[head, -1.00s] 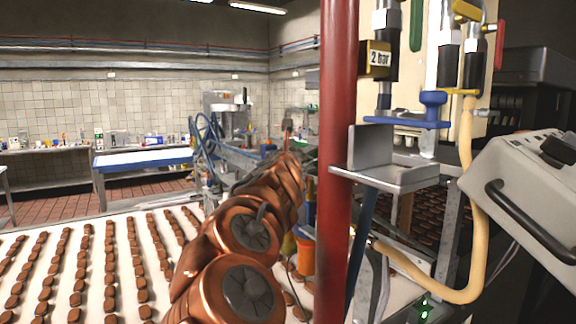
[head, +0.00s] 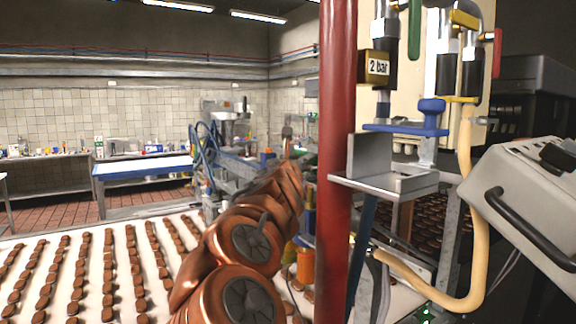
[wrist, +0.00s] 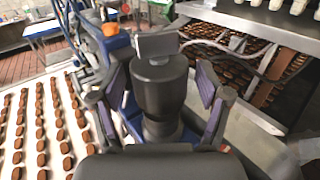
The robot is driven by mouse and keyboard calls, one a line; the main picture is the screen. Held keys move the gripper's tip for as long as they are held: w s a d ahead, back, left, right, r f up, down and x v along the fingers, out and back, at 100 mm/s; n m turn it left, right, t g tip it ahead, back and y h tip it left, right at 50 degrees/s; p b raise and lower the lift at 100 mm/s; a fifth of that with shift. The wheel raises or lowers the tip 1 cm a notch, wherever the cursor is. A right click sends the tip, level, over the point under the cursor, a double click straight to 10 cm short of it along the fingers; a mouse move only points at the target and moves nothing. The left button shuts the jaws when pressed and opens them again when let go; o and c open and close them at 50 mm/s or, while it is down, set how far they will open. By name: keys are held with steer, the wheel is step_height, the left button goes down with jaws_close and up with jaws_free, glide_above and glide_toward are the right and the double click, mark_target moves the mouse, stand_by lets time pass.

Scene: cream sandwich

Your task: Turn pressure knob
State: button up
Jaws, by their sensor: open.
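In the head view a "2 bar" label block (head: 377,67) sits on a pressure fitting right of the red post. A black cylinder (head: 385,48) behind it looks like the pressure knob, though I cannot be sure. A second black cylinder (head: 472,70) stands to its right. My gripper (wrist: 160,70) shows in the wrist view with its fingers spread and nothing clearly held. In the head view my copper-coloured arm reaches away left of the post, and the gripper is not clear there. The fitting is apart from it.
The red post (head: 338,160) stands between my arm and the fitting. A grey metal bracket (head: 390,182), a blue valve (head: 425,120) and a cream hose (head: 468,200) lie near it. A grey control box (head: 530,190) is at right. A white conveyor (head: 95,260) carries rows of brown biscuits.

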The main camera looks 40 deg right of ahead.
steer(key=v, duration=1.2)
steer(key=shift+r, duration=0.1)
stand_by(0.4)
